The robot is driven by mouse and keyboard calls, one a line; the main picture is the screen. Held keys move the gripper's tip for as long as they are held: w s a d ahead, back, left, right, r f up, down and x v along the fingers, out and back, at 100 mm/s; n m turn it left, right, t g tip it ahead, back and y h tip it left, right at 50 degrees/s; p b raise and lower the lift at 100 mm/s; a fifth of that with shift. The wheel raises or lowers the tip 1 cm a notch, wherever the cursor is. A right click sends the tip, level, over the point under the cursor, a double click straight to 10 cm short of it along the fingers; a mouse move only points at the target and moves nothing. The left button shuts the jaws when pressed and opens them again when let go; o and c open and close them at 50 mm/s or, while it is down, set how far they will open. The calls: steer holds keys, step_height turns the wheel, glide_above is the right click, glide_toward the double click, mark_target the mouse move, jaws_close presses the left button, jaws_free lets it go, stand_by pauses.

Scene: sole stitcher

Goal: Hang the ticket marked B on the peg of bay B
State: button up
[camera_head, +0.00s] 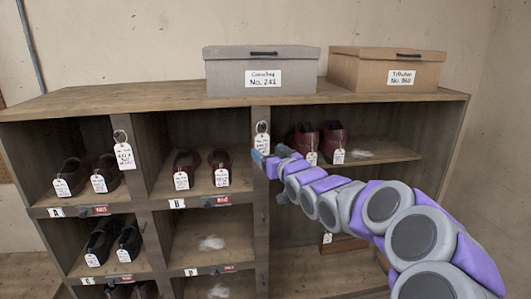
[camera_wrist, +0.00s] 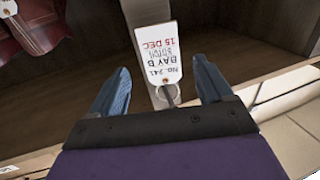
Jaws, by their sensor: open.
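A white ticket (camera_wrist: 160,58) reading "No. 241, BAY B, 15 DEC" shows upside down in the wrist view, with a metal ring (camera_wrist: 168,93) at its end. My gripper (camera_wrist: 161,66) is open, one blue finger on each side of the ticket, with gaps to both. In the head view this ticket (camera_head: 262,138) hangs upright against the divider to the right of bay B (camera_head: 177,203), ring at the top. The peg behind the ring cannot be made out. My gripper (camera_head: 270,160) is just below and right of the ticket there.
Another ringed ticket (camera_head: 123,150) hangs on the divider between bays A and B. Tagged shoes stand in several bays, including a dark red pair (camera_head: 203,168) in bay B. A grey box (camera_head: 261,72) and a brown box (camera_head: 385,70) stand on top.

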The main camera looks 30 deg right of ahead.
steer(key=s+b, duration=0.3)
steer(key=s, duration=1)
steer(key=shift+s+a, duration=0.15)
steer(key=shift+s, duration=0.2)
steer(key=s+a+f+g+b, duration=0.3)
steer(key=a+f, duration=0.1)
steer(key=f, duration=0.4)
steer(key=s+a+f+n+g+y+b, duration=0.1)
steer(key=s+a+f+g+b, duration=0.15)
steer(key=a+f, duration=0.4)
steer(key=s+a+f+g+b, duration=0.2)
steer(key=f+g+b, duration=0.2)
steer(key=f, duration=0.6)
steer(key=s+a+f+g+b, duration=0.2)
steer(key=s+f, duration=0.4)
steer(key=s, duration=0.3)
steer(key=s+a+f+g+b, duration=0.3)
steer(key=s+f+g+b, duration=0.1)
steer(key=s, duration=0.5)
steer(key=s+a+f+g+b, duration=0.2)
steer(key=s+f+g+b, duration=0.1)
steer(key=s+f, duration=0.5)
steer(key=shift+s+a+f+m+g+h+b, duration=0.3)
steer(key=shift+s+a+m+g, duration=0.1)
steer(key=shift+s+g, duration=0.35)
steer(key=shift+c, duration=0.4)
